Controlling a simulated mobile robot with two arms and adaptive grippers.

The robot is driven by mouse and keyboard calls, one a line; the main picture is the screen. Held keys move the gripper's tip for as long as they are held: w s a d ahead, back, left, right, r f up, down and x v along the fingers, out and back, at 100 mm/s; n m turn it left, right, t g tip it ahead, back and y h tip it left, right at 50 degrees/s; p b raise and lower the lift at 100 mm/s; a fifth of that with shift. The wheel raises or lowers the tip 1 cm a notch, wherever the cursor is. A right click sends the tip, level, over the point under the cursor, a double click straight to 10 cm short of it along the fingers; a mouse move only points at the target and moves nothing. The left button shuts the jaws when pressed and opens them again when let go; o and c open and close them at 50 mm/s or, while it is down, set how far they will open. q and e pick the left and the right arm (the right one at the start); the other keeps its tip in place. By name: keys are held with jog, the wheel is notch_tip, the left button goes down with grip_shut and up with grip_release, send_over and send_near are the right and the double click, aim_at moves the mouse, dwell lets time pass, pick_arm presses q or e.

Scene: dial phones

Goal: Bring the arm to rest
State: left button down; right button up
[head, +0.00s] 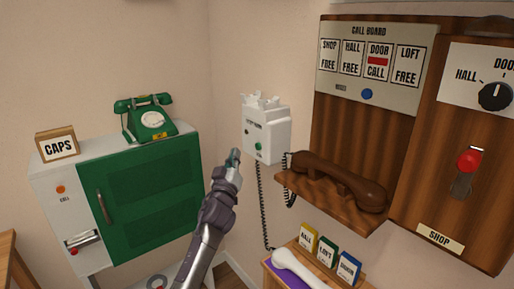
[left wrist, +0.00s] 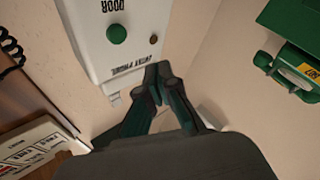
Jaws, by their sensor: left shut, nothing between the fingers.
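My left arm rises from the bottom of the head view. Its gripper (head: 234,158) is shut and empty, in front of the wall to the lower left of the white entry phone (head: 264,133). In the left wrist view the gripper fingertips (left wrist: 158,72) are together, close below the entry phone box (left wrist: 118,35) with its green button (left wrist: 117,34). I cannot tell whether they touch the box. My right gripper is not in view.
A brown handset (head: 340,182) lies on the shelf of the wooden call board at right. A coiled cord (head: 263,205) hangs below the entry phone. A green dial phone (head: 150,118) stands on the green-doored cabinet (head: 150,190). A white handset (head: 298,268) lies low in front.

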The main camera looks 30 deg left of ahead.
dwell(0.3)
pick_arm(q)
jog(key=s+d+f+m+g+h+p, duration=0.1)
jog(key=s+d+f+m+g+h, duration=0.15)
jog(key=f, duration=1.45)
jog(key=s+d+f+m+g+h, duration=0.2)
jog(key=s+d+f+m+g, duration=0.15)
jog(key=f, duration=1.35)
jog(key=s+d+f+m+g+h, duration=0.1)
jog(key=s+d+f+g, duration=0.2)
jog(key=s+f, duration=0.6)
jog(key=s+d+f+m+g, duration=0.1)
jog(key=s+d+f+g, duration=0.15)
jog(key=s+f, duration=0.6)
jog(key=s+d+f+m+g, duration=0.1)
jog(key=s+f, duration=0.5)
jog(key=s, duration=0.6)
jog(key=s+d+f+m+g+h+p, duration=0.1)
jog(key=s+d+f+g, duration=0.3)
jog(key=s, duration=0.8)
jog(key=s+d+f+m+g+h, duration=0.1)
jog(key=s+d+f+m+g, duration=0.1)
jog(key=s+f, duration=0.5)
jog(key=s+d, duration=0.1)
jog(key=s, duration=0.3)
jog(key=shift+s+f+p, duration=0.3)
jog(key=shift+s, duration=0.1)
